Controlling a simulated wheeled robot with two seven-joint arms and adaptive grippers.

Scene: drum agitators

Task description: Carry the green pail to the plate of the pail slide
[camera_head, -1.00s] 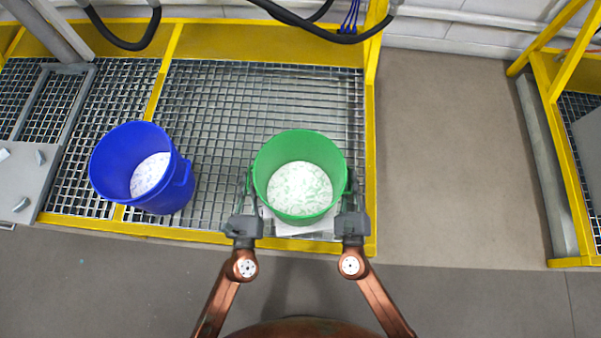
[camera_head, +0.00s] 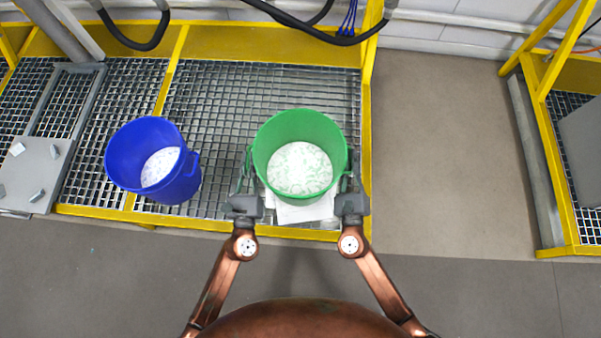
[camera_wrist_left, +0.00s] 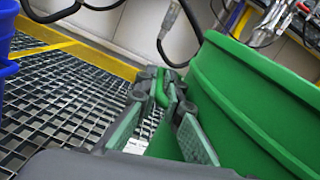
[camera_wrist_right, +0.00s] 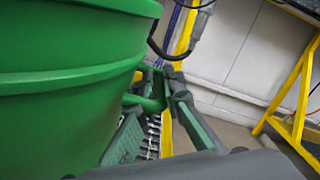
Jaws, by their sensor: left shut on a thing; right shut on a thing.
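The green pail (camera_head: 300,155) is upright between my two grippers, with whitish, green-flecked contents. My left gripper (camera_head: 246,186) is shut on the pail's left handle (camera_wrist_left: 163,92). My right gripper (camera_head: 350,186) is shut on its right handle (camera_wrist_right: 146,102). A white pad (camera_head: 305,212) shows below the pail on the grating; the pail looks raised above it. A grey plate (camera_head: 35,165) with several small metal pieces lies at the far left, below a grey frame; it may be the pail slide's plate.
A blue pail (camera_head: 150,160) with whitish contents stands on the grating (camera_head: 225,110), left of the green one. A yellow edge (camera_head: 190,220) borders the platform. Dark hoses (camera_head: 300,22) hang at the back. Floor (camera_head: 435,150) is clear to the right, up to another yellow frame (camera_head: 545,150).

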